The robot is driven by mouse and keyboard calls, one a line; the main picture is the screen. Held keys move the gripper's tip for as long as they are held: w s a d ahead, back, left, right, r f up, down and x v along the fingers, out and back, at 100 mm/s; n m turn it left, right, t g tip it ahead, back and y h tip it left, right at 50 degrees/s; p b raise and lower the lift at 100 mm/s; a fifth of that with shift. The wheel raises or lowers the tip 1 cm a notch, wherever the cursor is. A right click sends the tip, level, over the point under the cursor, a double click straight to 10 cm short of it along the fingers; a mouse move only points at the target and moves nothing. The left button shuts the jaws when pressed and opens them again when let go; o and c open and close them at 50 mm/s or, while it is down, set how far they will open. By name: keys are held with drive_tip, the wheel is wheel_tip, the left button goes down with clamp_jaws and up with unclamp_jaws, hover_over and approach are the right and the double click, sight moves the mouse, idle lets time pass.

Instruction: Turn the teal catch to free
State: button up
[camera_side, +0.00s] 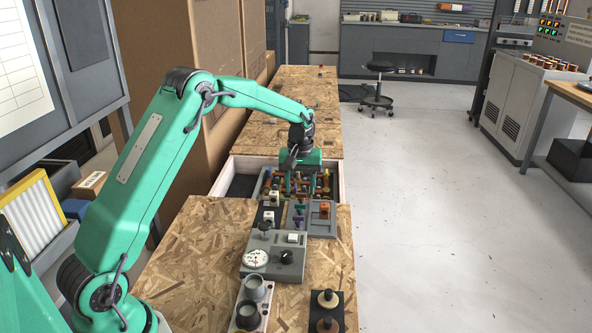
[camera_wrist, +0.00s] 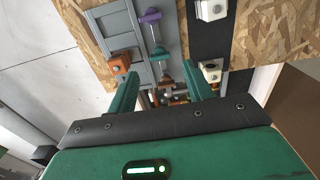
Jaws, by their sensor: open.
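The teal catch (camera_wrist: 160,53) shows in the wrist view on a narrow strip, between the purple catch (camera_wrist: 151,17) and the gripper. Its setting is too small to read. My gripper (camera_wrist: 162,70) is open, with one finger on each side of the strip and nothing seen held between them. In the side view my gripper (camera_side: 298,186) points down over the far part of the rack panel, just beyond the purple catch (camera_side: 298,221). Whether the fingers touch anything is unclear. The far fittings are partly hidden by the gripper.
An orange block (camera_wrist: 120,65) stands left of the strip and a white block (camera_wrist: 210,70) right of it, both close to the fingers. A grey box with a dial (camera_side: 256,258) stands nearer on the chipboard bench (camera_side: 190,255). Several brown fittings crowd under the gripper.

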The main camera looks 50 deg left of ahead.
drive_tip(key=shift+r, duration=1.15)
drive_tip(key=s+d+r+m+t, duration=0.1)
drive_tip(key=s+d+r+m, duration=0.1)
drive_tip(key=s+d+r, duration=0.35)
drive_tip(key=s+d+r+m+t, duration=0.2)
drive_tip(key=s+d+r, duration=0.1)
drive_tip(key=s+r, duration=0.55)
drive_tip(key=s+d+m+t, duration=0.1)
drive_tip(key=s+d+m, duration=0.1)
drive_tip(key=s, duration=0.6)
drive_tip(key=s+d+m+t, duration=0.1)
drive_tip(key=s+d+m, duration=0.1)
drive_tip(key=s, duration=0.7)
drive_tip(key=shift+s+d+m+t, duration=0.2)
drive_tip(key=shift+d+m+t, duration=0.1)
drive_tip(key=shift+m, duration=0.3)
